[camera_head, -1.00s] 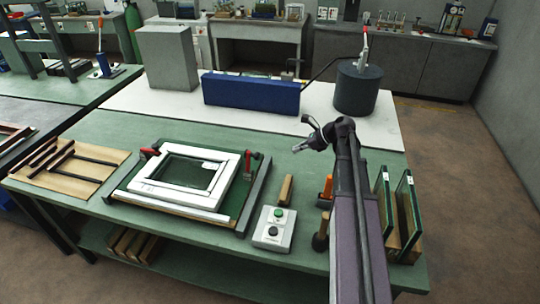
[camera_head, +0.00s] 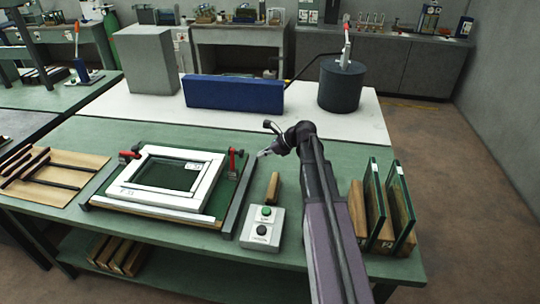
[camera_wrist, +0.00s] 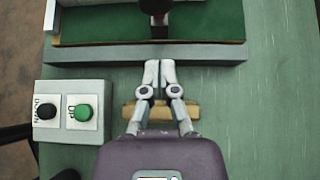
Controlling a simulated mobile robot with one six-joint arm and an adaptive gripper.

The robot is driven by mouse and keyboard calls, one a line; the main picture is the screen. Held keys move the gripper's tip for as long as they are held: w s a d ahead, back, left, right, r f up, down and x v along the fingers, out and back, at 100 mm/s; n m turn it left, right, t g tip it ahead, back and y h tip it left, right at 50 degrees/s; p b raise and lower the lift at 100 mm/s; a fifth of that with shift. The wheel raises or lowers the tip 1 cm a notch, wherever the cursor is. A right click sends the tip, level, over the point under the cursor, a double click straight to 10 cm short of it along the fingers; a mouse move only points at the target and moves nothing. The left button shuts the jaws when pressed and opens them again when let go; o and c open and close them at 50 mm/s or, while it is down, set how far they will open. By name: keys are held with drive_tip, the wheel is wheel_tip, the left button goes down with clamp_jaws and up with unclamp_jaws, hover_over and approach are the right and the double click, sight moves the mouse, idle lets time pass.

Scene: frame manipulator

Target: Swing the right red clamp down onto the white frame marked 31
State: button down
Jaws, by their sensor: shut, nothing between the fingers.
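The white frame (camera_head: 165,199) lies flat on the green bed of a fixture on the bench. A small mark shows at its front left corner, too small to read. The right red clamp (camera_head: 233,160) stands at the frame's back right, its red handle upright. My gripper (camera_head: 263,153) is just right of this clamp, apart from it, with its fingers shut and empty. In the wrist view the fingertips (camera_wrist: 159,68) point at the fixture's grey side rail (camera_wrist: 205,54). A dark part of the clamp (camera_wrist: 155,8) shows beyond, cut off by the top edge.
The left red clamp (camera_head: 129,155) is at the frame's back left. A wooden block (camera_head: 272,188) and a button box (camera_head: 263,228) sit right of the fixture. Glass panes in wooden stands (camera_head: 383,205) stand farther right. A blue box (camera_head: 234,94) is behind.

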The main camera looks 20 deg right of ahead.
drive_tip(key=shift+w+a+p, duration=0.1)
drive_tip(key=shift+w+a, duration=0.25)
drive_tip(key=shift+a, duration=0.3)
drive_tip(key=shift+w+a+p, duration=0.1)
drive_tip(key=shift+w+a, duration=0.3)
drive_tip(key=shift+a, duration=0.3)
drive_tip(key=shift+w+a+p, duration=0.1)
drive_tip(key=shift+w+a, duration=0.25)
drive_tip(key=shift+a, duration=0.3)
